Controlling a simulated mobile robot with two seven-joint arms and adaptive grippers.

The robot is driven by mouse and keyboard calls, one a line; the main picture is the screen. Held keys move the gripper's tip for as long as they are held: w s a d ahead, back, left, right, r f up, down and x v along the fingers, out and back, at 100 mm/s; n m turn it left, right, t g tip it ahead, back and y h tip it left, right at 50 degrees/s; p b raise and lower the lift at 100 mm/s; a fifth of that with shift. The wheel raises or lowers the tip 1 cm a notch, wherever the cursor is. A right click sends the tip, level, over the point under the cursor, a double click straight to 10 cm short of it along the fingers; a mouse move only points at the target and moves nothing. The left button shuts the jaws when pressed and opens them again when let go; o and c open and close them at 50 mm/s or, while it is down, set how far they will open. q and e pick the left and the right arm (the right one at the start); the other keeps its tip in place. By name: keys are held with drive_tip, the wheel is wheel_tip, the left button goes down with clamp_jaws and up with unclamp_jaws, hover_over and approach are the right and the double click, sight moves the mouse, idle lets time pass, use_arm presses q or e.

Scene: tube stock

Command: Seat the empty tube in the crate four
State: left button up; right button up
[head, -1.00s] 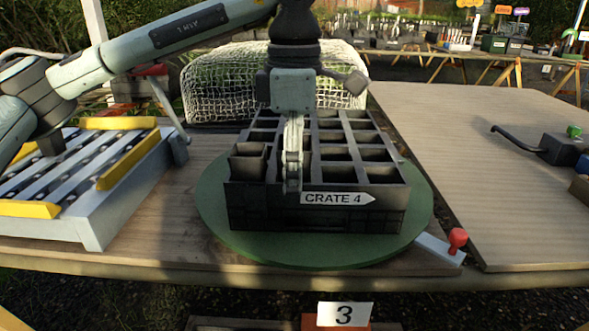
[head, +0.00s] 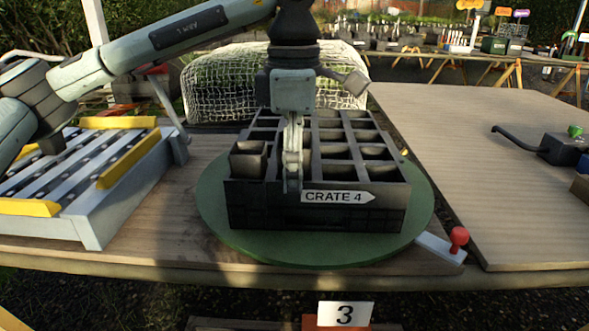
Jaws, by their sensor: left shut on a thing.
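The black crate four (head: 260,207), with a white arrow label reading CRATE 4 (head: 335,197), stands on a round green board (head: 300,252). It has rows of square cells, many of them looking empty. A dark square tube (head: 249,165) stands in its front left cell, its rim above the crate's edge. My left gripper (head: 292,182) points straight down over the crate's front, just right of that tube. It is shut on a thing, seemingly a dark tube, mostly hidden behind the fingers. I cannot tell how deep that thing sits. My right gripper is out of view.
A pale slatted rack (head: 95,225) with yellow bars stands left of the crate. A red knob (head: 459,238) sits at the board's right front. A netted bundle (head: 220,90) lies behind. The right table (head: 480,160) is mostly bare, with a dark hooked device (head: 556,150).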

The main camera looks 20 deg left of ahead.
use_arm(q)
drive_tip(key=shift+o, duration=0.8)
drive_tip(key=shift+s+f+b, duration=0.2)
drive_tip(key=shift+f+b, duration=0.1)
drive_tip(key=shift+f, duration=0.5)
drive_tip(key=shift+o, duration=0.2)
drive_tip(key=o, duration=1.2)
drive_tip(key=shift+w+r, duration=0.15)
drive_tip(key=shift+r, duration=0.1)
wheel_tip(320, 180, up, 12)
